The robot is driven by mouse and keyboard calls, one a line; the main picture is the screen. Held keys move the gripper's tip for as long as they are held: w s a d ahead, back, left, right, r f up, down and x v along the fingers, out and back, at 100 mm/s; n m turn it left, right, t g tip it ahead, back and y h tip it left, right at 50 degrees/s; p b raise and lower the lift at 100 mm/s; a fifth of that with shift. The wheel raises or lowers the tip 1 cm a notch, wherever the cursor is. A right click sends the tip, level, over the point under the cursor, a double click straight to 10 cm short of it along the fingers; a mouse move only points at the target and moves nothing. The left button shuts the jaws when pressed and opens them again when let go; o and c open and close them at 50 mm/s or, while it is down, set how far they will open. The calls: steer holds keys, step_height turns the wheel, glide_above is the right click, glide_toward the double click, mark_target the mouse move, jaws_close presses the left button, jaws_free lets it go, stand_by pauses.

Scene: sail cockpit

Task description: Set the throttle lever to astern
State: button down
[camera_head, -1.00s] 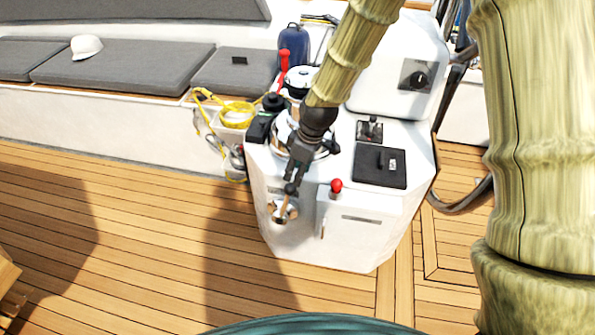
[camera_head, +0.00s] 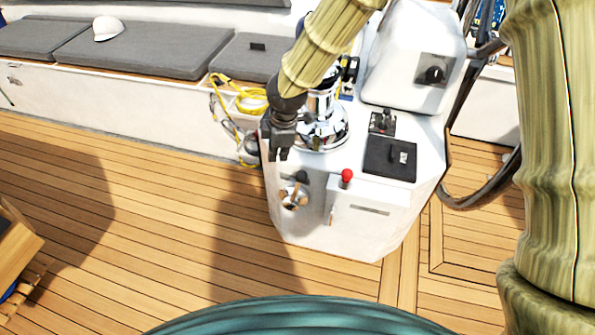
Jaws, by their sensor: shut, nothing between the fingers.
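What looks like the throttle lever (camera_head: 297,191) sits on a round silver mount on the front left face of the white console. Its black knob (camera_head: 302,177) points up and slightly right, toward the console. My gripper (camera_head: 280,155) is shut and empty, above and left of the knob, apart from it in the picture. The depth gap between them is hard to tell. My arm hides part of the console top.
A red-knobbed lever (camera_head: 347,176) stands right of the throttle. A small joystick panel (camera_head: 383,121) and black hatch (camera_head: 390,158) lie on the console top. A shiny winch (camera_head: 325,130) stands close behind my gripper.

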mark_target(297, 175)
step_height(297, 175, down, 11)
steer(key=w+d+p, duration=0.2)
steer(key=shift+d, duration=0.2)
stand_by(0.4)
steer(key=shift+w, duration=0.1)
steer(key=d, duration=0.1)
steer(key=s+d, duration=0.1)
steer(key=shift+d+f, duration=0.1)
steer(key=shift+d, duration=0.2)
steer(key=shift+w+a+f, duration=0.1)
